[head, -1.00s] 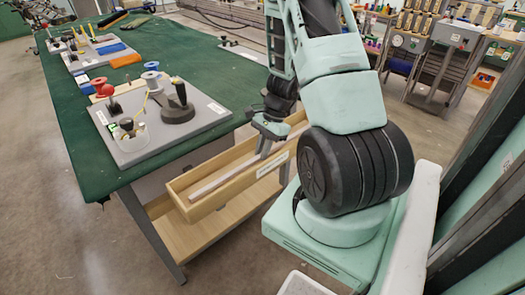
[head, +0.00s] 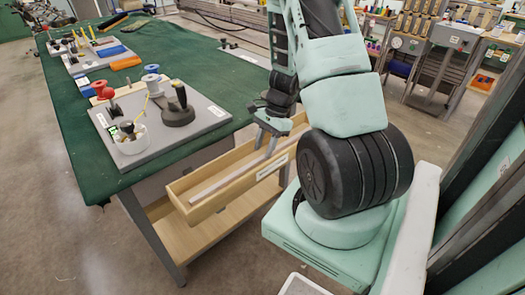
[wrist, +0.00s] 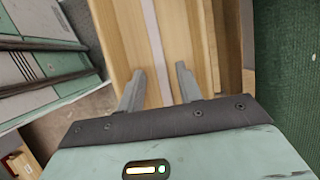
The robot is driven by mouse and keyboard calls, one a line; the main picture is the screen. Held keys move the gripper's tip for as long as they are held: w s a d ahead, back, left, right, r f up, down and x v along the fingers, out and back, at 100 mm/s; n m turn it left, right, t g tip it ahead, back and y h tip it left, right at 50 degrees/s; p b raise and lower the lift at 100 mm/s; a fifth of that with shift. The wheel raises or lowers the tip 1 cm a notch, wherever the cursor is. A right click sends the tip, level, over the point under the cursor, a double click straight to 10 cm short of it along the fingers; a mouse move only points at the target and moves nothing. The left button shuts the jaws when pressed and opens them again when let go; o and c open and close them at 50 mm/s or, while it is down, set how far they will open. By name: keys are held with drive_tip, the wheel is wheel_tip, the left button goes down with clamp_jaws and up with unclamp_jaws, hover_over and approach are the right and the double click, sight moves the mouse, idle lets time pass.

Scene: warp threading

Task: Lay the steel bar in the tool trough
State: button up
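The steel bar (head: 222,182) is a long, thin pale strip lying lengthwise in the wooden tool trough (head: 238,197) on the table's side. In the wrist view the bar (wrist: 151,35) runs along the trough floor, apart from the side walls (wrist: 105,30). My gripper (head: 265,149) is over the far part of the trough, pointing down. In the wrist view my gripper (wrist: 159,88) is open, its fingers spread on either side of the bar's line with nothing between them. The bar's far end is hidden behind my gripper and arm in the head view.
The green-topped table (head: 185,50) stands beside the trough. A grey board (head: 203,128) on it carries a white cup (head: 132,138), a black weight (head: 178,110) and spools. A lower wooden shelf (head: 200,232) lies under the trough. Floor at the left is clear.

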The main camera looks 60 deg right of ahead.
drive_tip(key=w+p+v, duration=0.1)
drive_tip(key=v, duration=0.9)
drive_tip(key=w+a+r+n+g, duration=0.1)
drive_tip(key=w+a+r+n, duration=0.15)
drive_tip(key=a+n, duration=0.65)
drive_tip(key=w+a+r+n+g, duration=0.1)
drive_tip(key=a+r+n, duration=0.2)
drive_tip(key=a, duration=1.1)
drive_tip(key=s+a+r+n+h, duration=0.1)
drive_tip(key=s+a+r+n, duration=0.1)
drive_tip(key=s+a+n, duration=0.5)
drive_tip(key=s+a+r+n+t+h, duration=0.1)
drive_tip(key=s+a+r+n+h, duration=0.1)
drive_tip(key=s+a+n, duration=0.5)
drive_tip(key=a+n, duration=0.2)
drive_tip(key=a, duration=0.3)
drive_tip(key=shift+s+a+r+n+h, duration=0.25)
drive_tip(key=shift+a+r+n+h, duration=0.05)
drive_tip(key=shift+r, duration=0.05)
